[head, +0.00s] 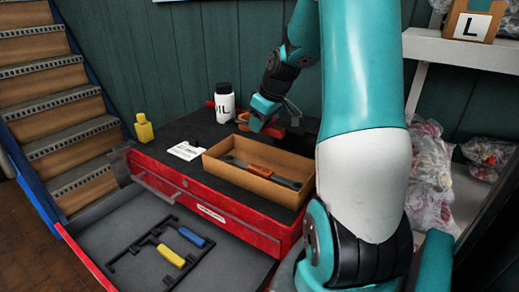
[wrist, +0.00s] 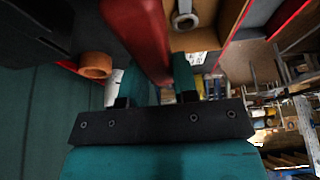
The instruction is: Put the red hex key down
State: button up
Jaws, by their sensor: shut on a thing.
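My gripper (head: 266,122) is above the dark top of the red tool chest, behind the cardboard tray. In the wrist view its fingers (wrist: 157,90) are shut on the red handle of the hex key (wrist: 143,35), which runs away from the fingers. In the head view the held key is small and partly hidden by the gripper. The open grey drawer (head: 110,232) at the front holds a blue-handled piece (head: 191,237) and a yellow-handled piece (head: 171,255), beside dark angular shapes.
The cardboard tray (head: 226,178) holds an orange-handled tool (head: 262,170). A white bottle (head: 225,103), an orange ring (head: 243,117) and a white card (head: 185,150) are on the chest top. A yellow bottle (head: 144,130) is at its left. Stairs rise at far left; a shelf (head: 460,50) is right.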

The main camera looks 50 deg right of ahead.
notch_tip(320, 180, down, 8)
jog(key=shift+f+p, duration=0.2)
jog(key=shift+p, duration=0.2)
jog(key=shift+f, duration=0.1)
jog(key=shift+f, duration=0.1)
jog(key=shift+f+b, duration=0.5)
jog(key=shift+b, duration=0.05)
jog(key=o, duration=0.7)
